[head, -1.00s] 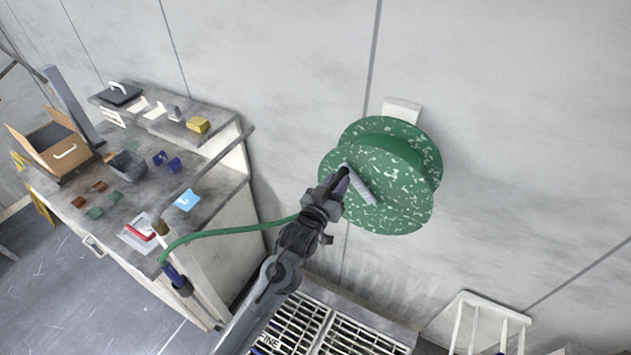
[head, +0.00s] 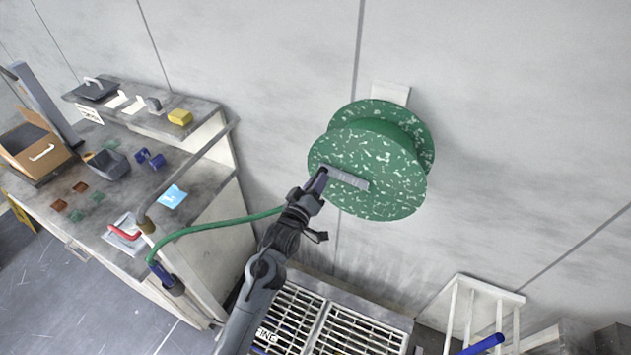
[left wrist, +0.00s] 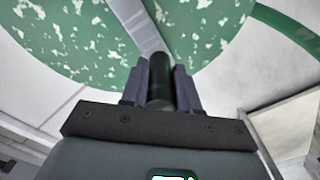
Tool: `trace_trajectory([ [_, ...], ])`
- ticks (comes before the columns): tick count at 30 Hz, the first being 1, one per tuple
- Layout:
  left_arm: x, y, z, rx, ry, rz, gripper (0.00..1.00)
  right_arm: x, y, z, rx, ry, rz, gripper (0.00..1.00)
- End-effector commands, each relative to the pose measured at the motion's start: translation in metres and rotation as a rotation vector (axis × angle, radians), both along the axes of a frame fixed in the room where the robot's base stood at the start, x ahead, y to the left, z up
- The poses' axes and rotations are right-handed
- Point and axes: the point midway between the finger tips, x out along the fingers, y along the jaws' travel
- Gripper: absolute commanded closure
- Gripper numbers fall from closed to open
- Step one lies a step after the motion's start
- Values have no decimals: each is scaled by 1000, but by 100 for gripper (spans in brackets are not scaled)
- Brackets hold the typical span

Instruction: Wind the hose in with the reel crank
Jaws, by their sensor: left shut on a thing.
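The green speckled hose reel (head: 385,190) is mounted on the wall. Its grey crank arm (head: 348,180) lies across the front disc and points left. My left gripper (head: 318,182) is shut on the crank's handle at the left end of that arm. In the left wrist view the dark handle (left wrist: 160,80) sits between the two fingers, with the speckled disc (left wrist: 75,40) behind. The green hose (head: 215,228) runs from behind my left arm to the bench, ending in a dark blue nozzle (head: 166,278). My right gripper is not in view.
A bench (head: 50,195) at the left holds a cardboard box (head: 32,155), a yellow block (head: 180,117), a blue sheet (head: 172,197) and small parts. A floor grating (head: 350,338) lies below the reel. A white rack (head: 490,290) stands at lower right.

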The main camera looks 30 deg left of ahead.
Motion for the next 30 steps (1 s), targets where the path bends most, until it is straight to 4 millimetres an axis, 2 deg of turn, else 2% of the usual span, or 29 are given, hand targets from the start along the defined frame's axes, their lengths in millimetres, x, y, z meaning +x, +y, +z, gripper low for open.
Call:
trace_trajectory([
  [14, 0, 0, -5, 4, 8, -2, 100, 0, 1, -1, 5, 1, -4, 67],
  [15, 0, 0, -5, 4, 8, -2, 66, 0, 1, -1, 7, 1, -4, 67],
  [19, 0, 0, -5, 4, 6, -1, 46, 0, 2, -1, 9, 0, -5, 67],
  [30, -3, 0, -4, 3, 4, -1, 45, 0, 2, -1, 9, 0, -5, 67],
])
